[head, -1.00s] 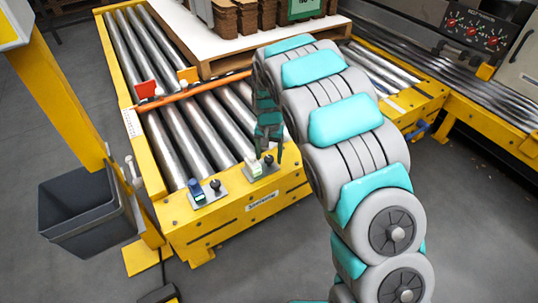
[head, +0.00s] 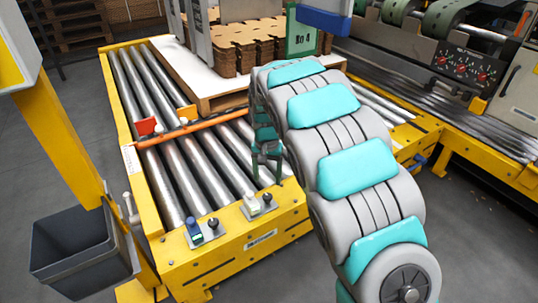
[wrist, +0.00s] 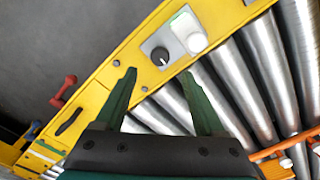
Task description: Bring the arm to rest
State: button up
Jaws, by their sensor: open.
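My gripper (wrist: 158,78) is open and empty in the wrist view, its two dark green fingers apart above the yellow front rail and the rollers. In the head view my gripper (head: 267,180) hangs beside my grey and turquoise arm, over the front end of the roller conveyor (head: 215,262). A control plate with a white-green button (wrist: 187,28) and a black knob (wrist: 160,56) lies just beyond the fingertips in the wrist view. The gripper appears apart from it. My arm hides part of the conveyor's right side.
A pallet (head: 220,100) with brown cardboard blanks (head: 245,52) stands on the rollers behind an orange bar (head: 190,131). A second control plate (head: 203,231) sits on the front rail. A grey bin (head: 80,250) and yellow post (head: 62,130) stand left. Machinery (head: 470,70) is at the right.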

jog(key=s+d+r+p, duration=0.1)
jog(key=s+d+r, duration=0.55)
jog(key=s, duration=0.25)
jog(key=s+d+r+p, duration=0.1)
jog(key=s+d+r, duration=0.5)
jog(key=s+d, duration=0.15)
jog(key=s+d+n+g, duration=0.1)
jog(key=s+d, duration=0.1)
jog(key=s, duration=1)
jog(key=s+d+r+n+p, duration=0.1)
jog(key=s, duration=1.1)
jog(key=shift+s+d+r+g+p, duration=0.15)
jog(key=shift+d+r+g+p, duration=0.15)
jog(key=shift+d+g, duration=0.1)
